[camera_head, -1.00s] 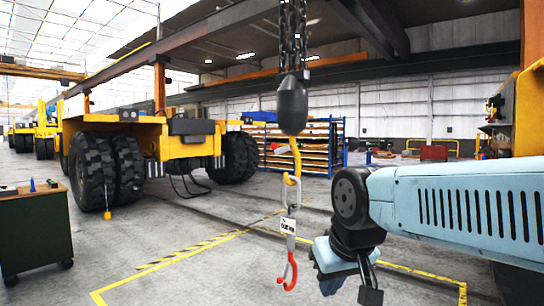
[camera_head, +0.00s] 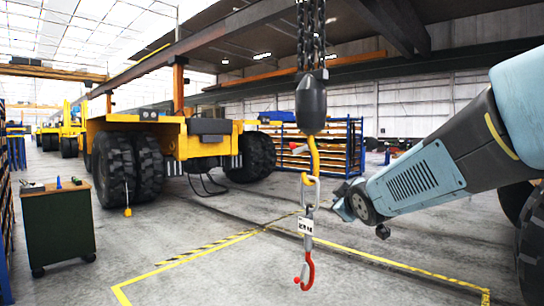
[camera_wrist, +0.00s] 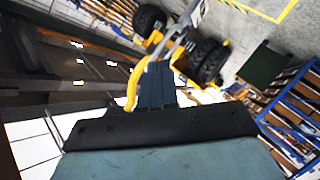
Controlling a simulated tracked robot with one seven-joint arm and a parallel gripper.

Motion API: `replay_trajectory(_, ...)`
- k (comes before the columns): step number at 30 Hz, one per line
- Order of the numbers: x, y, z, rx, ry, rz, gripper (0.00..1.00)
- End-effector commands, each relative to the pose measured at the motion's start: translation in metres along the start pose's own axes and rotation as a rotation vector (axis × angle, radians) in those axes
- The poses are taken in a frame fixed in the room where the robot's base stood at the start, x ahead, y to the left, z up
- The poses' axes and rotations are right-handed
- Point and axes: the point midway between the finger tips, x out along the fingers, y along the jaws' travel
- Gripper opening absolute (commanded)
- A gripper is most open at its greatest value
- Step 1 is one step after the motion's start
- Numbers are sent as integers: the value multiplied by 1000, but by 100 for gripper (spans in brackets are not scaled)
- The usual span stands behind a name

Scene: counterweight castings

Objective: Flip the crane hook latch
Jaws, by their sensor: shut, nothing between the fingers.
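The crane hook is a yellow hook (camera_head: 315,158) under a dark rounded weight (camera_head: 311,101). The red latch (camera_head: 299,149) sticks out left from the yellow hook's upper part. A metal link (camera_head: 310,192) hangs in the hook and carries a tagged sling with a red lower hook (camera_head: 308,271). My gripper (camera_wrist: 156,82) is shut and empty in the wrist view. The yellow hook also shows there, just left of the fingers (camera_wrist: 132,86). In the head view my arm's end is right of the metal link, and its fingertips are hard to make out. I cannot tell any contact.
Chains (camera_head: 311,35) hold the weight from above. A yellow vehicle (camera_head: 160,140) with big tyres stands behind. A green cabinet (camera_head: 58,228) is at the left and a blue rack (camera_head: 335,145) behind the hook. The floor around the hook, marked with yellow lines, is open.

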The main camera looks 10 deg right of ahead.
Motion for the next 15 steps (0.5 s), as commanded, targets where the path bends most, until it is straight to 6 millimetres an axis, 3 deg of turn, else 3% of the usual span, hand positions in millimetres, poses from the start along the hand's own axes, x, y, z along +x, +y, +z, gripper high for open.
replay_trajectory(6, 39, 28, -21, -260, 231, 123, 0)
replay_trajectory(15, 61, 41, -42, -574, 573, 297, 0)
